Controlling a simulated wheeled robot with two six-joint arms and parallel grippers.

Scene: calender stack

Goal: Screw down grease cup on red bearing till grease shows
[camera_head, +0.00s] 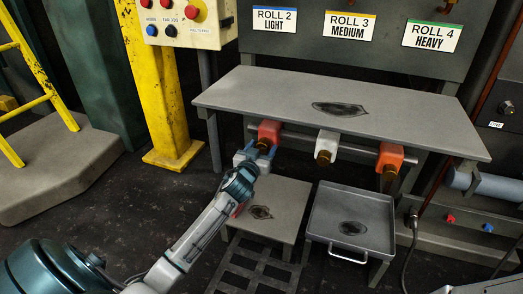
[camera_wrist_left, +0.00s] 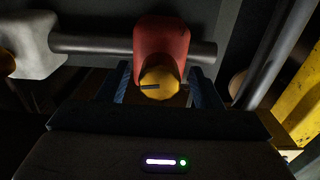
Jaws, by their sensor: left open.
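The red bearing (camera_head: 269,132) sits at the left end of a grey shaft under the shelf; in the left wrist view it is a red block (camera_wrist_left: 162,38) at top centre. Its brass grease cup (camera_wrist_left: 160,80), with a dark line on its rounded face, faces the wrist camera. My left gripper (camera_head: 254,155) is just in front of and below the bearing. In the wrist view its blue fingers stand apart, one on each side of the cup, with visible gaps. I cannot tell any grease at the bearing. My right gripper is in neither view.
A white bearing (camera_head: 327,146) and an orange bearing (camera_head: 390,158) share the shaft to the right. The grey shelf (camera_head: 270,92) overhangs them. Below are a stained plate (camera_head: 283,190) and a tray (camera_head: 378,207) with a handle. A yellow post (camera_head: 160,110) stands left.

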